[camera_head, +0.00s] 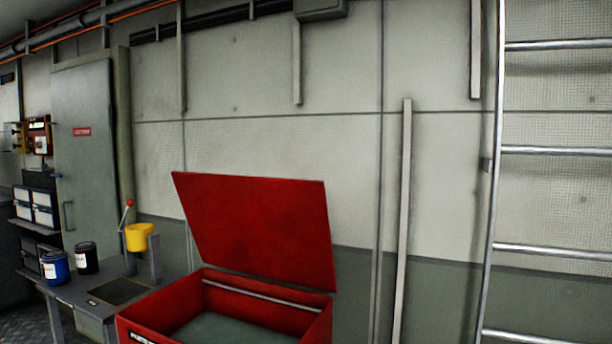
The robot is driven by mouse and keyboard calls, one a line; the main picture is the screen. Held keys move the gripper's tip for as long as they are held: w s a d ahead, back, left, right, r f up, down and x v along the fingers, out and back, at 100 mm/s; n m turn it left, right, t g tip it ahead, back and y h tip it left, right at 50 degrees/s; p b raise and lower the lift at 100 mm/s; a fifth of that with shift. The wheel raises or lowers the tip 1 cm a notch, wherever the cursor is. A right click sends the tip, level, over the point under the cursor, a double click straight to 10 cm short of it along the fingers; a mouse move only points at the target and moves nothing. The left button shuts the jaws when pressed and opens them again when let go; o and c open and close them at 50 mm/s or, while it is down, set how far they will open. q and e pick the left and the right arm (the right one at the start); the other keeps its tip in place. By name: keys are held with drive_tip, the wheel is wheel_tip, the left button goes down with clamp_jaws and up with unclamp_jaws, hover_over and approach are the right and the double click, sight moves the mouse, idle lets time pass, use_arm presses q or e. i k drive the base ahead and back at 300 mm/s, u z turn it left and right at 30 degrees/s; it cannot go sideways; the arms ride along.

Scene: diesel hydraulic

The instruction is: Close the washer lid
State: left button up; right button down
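The washer is a red box (152,328) at the bottom centre of the head view, its lower part cut off by the frame edge. Its red lid (256,226) stands raised at the back, tilted slightly backward toward the wall. The washer's inside is visible, with a greyish-green floor (240,330) and a pale rod (262,296) along the back wall. Neither of my grippers is in view.
A metal ladder (493,180) stands on the right. A grey door (88,160) is behind.

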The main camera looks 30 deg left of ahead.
sight(274, 228)
drive_tip(key=u, duration=0.65)
drive_tip(key=i, duration=0.8)
drive_tip(key=u, duration=0.85)
